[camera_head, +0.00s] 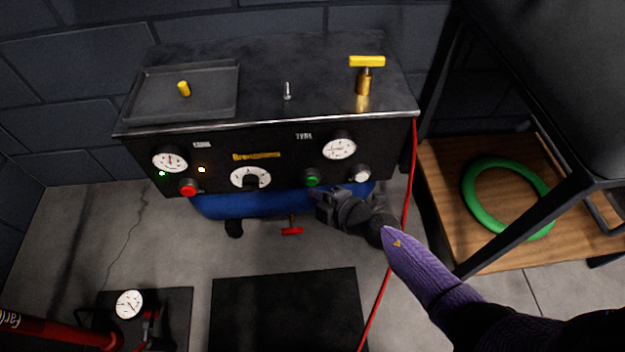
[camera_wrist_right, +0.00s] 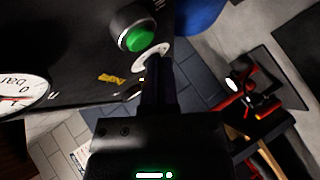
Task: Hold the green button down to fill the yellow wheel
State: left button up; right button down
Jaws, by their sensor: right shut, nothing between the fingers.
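The green button (camera_head: 312,177) is on the front panel of a black compressor box, under the TYRE dial (camera_head: 339,148). In the right wrist view the green button (camera_wrist_right: 139,39) stands out in its dark collar. My right gripper (camera_head: 318,196) is shut and empty, just below the button in the head view. In the wrist view its fingertips (camera_wrist_right: 157,62) are beside the button, and I cannot tell whether they touch its collar. No yellow wheel is in view. My left gripper is out of view.
A white knob (camera_head: 361,174) and a red hose (camera_head: 409,175) are right of the button. A red button (camera_head: 188,188) is at the panel's left. A blue tank (camera_head: 225,206) is beneath. A green ring (camera_head: 490,205) lies on a wooden shelf. A floor pump (camera_head: 130,305) stands lower left.

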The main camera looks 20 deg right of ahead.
jog(key=shift+w+d+f, duration=0.15)
jog(key=shift+w, duration=0.35)
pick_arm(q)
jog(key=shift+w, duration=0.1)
pick_arm(e)
jog(key=shift+w, duration=0.15)
jog(key=shift+w+d, duration=0.15)
jog(key=shift+w, duration=0.1)
dwell(1.3)
dwell(2.6)
pick_arm(q)
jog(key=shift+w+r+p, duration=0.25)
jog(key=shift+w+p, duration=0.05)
jog(key=shift+p, duration=0.05)
pick_arm(e)
jog(key=shift+s+a, duration=0.25)
jog(key=shift+s, duration=0.55)
jog(key=shift+s, duration=0.1)
